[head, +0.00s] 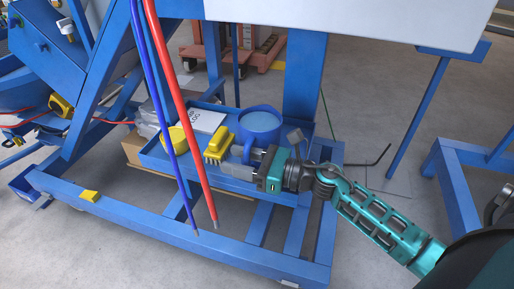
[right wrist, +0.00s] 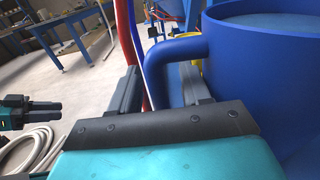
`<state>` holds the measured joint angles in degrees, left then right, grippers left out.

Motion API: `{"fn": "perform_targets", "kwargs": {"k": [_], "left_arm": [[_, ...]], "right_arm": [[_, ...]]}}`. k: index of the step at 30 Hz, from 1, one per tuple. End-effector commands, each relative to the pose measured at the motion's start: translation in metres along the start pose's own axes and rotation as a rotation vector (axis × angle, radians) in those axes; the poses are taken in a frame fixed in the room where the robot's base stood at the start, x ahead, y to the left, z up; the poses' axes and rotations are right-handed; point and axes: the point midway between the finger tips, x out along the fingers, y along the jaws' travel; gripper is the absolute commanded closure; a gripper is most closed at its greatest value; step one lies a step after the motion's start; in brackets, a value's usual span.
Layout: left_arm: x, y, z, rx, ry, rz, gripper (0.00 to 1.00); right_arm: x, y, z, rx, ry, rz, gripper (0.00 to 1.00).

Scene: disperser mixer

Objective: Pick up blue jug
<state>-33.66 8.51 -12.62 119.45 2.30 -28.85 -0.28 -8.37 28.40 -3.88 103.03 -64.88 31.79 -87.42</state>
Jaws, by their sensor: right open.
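The blue jug (head: 262,132) stands upright on the lower blue tray of the machine frame, with an open top and pale blue inside. In the right wrist view the jug (right wrist: 255,75) fills the right side, its handle (right wrist: 158,72) towards the left. My right gripper (head: 238,168) is at the handle side of the jug. Its fingers are open, one on each side of the handle, with a gap still visible. A teal and dark gripper-like part (right wrist: 35,112), possibly my left gripper, shows at the left edge of the right wrist view. Its jaws are unclear.
A yellow brush (head: 217,146) lies left of the jug on the tray (head: 155,158). A red hose (head: 190,110) and a blue hose (head: 160,100) hang in front of the tray. A blue upright (head: 303,80) stands behind the jug.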

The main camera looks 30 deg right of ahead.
Motion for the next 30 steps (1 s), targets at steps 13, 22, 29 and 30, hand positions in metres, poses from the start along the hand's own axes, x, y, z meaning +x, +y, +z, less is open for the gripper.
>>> {"fn": "perform_targets", "kwargs": {"k": [13,22,29,30], "left_arm": [[-0.0007,-0.0002,-0.0020,0.000,0.005,-0.001,0.62],[-0.0013,-0.0002,-0.0037,-0.001,0.008,-0.001,0.62],[-0.0019,-0.0002,-0.0046,-0.001,0.007,-0.001,0.62],[-0.0027,-0.0001,-0.0057,-0.001,0.007,-0.001,0.62]], "right_arm": [[-0.0005,0.0002,0.0000,0.001,-0.001,0.000,0.89],[0.0000,-0.0004,0.0036,-0.007,-0.006,0.000,1.00],[0.0000,-0.0005,0.0057,-0.008,-0.006,0.001,1.00],[0.0000,-0.0005,0.0085,-0.009,-0.006,0.001,1.00]]}}
